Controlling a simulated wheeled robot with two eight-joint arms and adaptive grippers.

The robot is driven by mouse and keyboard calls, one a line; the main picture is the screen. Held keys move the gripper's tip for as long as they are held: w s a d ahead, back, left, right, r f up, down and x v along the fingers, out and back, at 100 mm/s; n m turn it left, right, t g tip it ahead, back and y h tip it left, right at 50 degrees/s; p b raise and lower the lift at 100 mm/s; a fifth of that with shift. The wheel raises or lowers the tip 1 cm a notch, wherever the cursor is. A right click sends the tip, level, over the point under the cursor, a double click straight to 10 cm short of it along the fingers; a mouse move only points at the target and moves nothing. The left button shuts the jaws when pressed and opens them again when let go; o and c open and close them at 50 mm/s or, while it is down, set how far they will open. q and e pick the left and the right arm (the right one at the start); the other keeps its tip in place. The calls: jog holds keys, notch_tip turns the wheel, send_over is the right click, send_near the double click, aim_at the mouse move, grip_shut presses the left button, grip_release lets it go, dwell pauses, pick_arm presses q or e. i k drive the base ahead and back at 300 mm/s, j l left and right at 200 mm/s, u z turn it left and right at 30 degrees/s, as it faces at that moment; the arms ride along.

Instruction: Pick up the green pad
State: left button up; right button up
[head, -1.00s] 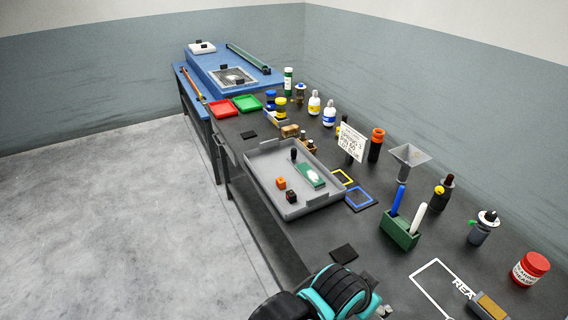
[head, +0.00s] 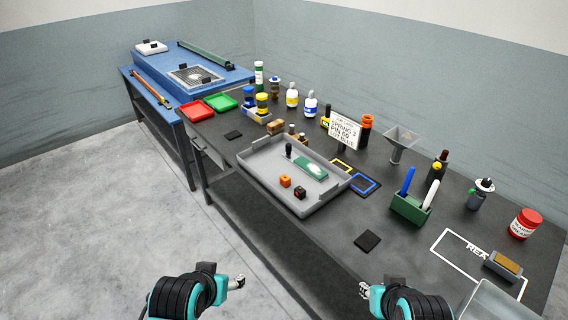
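The green pad (head: 303,163) is a flat green block with a white patch on top. It lies inside a grey tray (head: 260,179) on the dark workbench, beside a black upright knob (head: 289,150). My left gripper (head: 238,283) is low in the head view, in front of the bench and well short of the tray. My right gripper (head: 364,290) is at the bottom right of centre, also apart from the pad. Both grippers are small and turned so that their finger gaps are unclear; I see nothing held.
An orange cube (head: 285,181) and a dark cube (head: 300,193) lie in the tray near the pad. A sign (head: 344,130), a green holder (head: 409,209) and bottles stand behind and to the right. A black square (head: 367,240) lies on clear bench at front.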

aim_at(314, 169)
jog(key=z, duration=0.5)
jog(key=i+j+z, duration=0.3)
jog(key=j+z, duration=0.25)
jog(key=i+j+z, duration=0.3)
jog(key=j, duration=0.2)
jog(key=i+j, duration=0.1)
jog(key=j, duration=0.45)
jog(key=i+j+z, duration=0.1)
jog(key=j, duration=1)
jog(key=i+z, duration=0.05)
jog(key=i, duration=0.05)
